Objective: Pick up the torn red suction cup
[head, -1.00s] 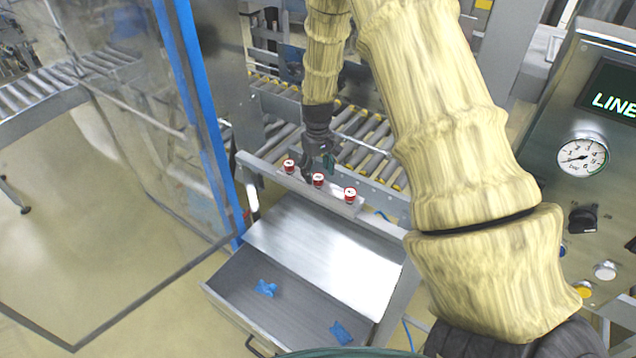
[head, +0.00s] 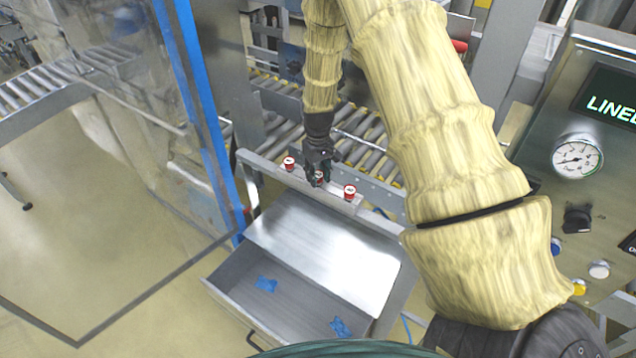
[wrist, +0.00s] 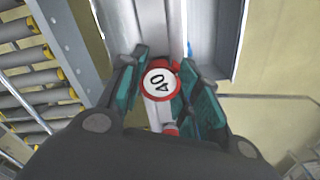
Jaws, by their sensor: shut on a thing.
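Three red suction cups with white tops stand in a row on a metal rail (head: 268,171): a left cup (head: 289,162), a middle cup (head: 319,178) and a right cup (head: 349,192). My gripper (head: 319,172) is down over the middle cup and partly hides it. In the wrist view, the teal finger pads close on both sides of this cup (wrist: 160,84), whose white top reads "40" inside a red ring. I cannot make out a tear on any cup. The middle cup's lower part is hidden.
An open drawer (head: 215,288) with two blue scraps (head: 266,284) lies below a sloped metal plate (head: 322,245). A roller conveyor (head: 372,150) runs behind the rail. A clear guard panel with a blue post (head: 203,120) stands at left, a control panel (head: 610,165) at right.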

